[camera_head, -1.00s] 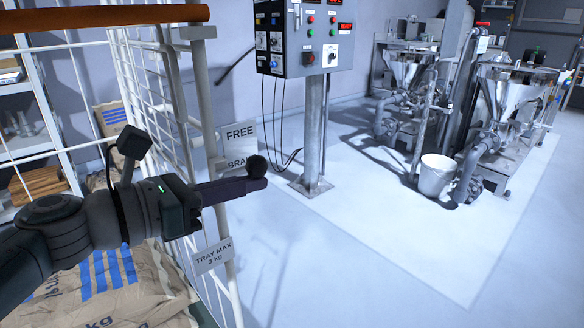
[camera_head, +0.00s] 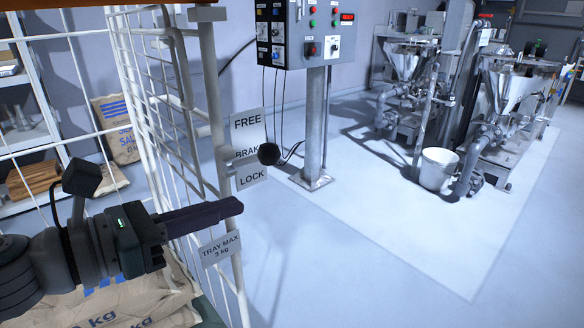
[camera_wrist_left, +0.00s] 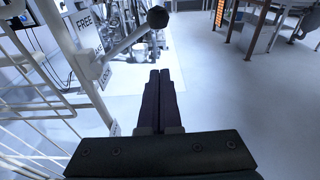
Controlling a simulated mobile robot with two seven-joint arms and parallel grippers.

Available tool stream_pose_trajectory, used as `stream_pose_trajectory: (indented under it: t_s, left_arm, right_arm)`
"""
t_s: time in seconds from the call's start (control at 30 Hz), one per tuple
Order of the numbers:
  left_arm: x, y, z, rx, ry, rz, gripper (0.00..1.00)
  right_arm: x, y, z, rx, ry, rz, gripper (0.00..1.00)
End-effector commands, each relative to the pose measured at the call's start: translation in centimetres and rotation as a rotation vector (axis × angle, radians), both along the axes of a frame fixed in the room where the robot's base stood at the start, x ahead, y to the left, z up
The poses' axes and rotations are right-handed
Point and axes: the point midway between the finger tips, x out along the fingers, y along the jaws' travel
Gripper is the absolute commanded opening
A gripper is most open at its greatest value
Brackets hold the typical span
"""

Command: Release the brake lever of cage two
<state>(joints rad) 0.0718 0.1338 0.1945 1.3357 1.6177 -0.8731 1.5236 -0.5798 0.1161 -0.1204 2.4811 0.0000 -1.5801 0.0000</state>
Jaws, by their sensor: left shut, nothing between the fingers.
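The brake lever shows in the head view as a black ball knob (camera_head: 268,153) on a short pale rod that sticks out to the right of the cage post. The knob stands beside the word BRAKE on the sign (camera_head: 247,122), which has FREE above and LOCK below. In the left wrist view the knob (camera_wrist_left: 158,17) and its rod slant up beyond my fingers. My left gripper (camera_head: 239,205) is shut and empty, below and a little left of the knob, apart from it. It also shows in the left wrist view (camera_wrist_left: 160,73). My right gripper is not in view.
The white wire cage (camera_head: 170,110) stands close beside my left gripper, with a TRAY MAX label (camera_head: 220,248) on its post. Paper sacks (camera_head: 135,305) lie in it. A control box (camera_head: 307,30) on a post stands behind. The floor to the right is open.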

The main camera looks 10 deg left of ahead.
Motion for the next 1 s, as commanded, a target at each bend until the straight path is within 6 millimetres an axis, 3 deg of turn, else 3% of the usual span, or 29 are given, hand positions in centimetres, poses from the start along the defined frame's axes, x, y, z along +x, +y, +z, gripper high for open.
stream_pose_trajectory:
  t_s: [0.2,0.67,0.77,0.83,0.9,1.0]
  left_arm:
    - [-2.2,1.7,0.4,0.001,-0.001,-0.001,0.00]
    - [-2.7,1.7,0.7,0.021,-0.008,-0.013,0.00]
    - [-4.2,0.1,1.4,0.171,-0.056,-0.104,0.00]
    - [-6.5,-1.7,2.1,0.381,-0.130,-0.237,0.00]
    - [-9.6,-3.6,2.8,0.653,-0.239,-0.426,0.00]
    - [-14.5,-4.7,3.8,1.064,-0.431,-0.750,0.00]
  right_arm:
    - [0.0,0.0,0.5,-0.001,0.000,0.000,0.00]
    - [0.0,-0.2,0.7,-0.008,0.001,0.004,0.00]
    - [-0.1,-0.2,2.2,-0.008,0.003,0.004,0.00]
    - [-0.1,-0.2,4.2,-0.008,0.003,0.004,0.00]
    - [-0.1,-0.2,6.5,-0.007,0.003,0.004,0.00]
    - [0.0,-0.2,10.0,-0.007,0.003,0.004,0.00]
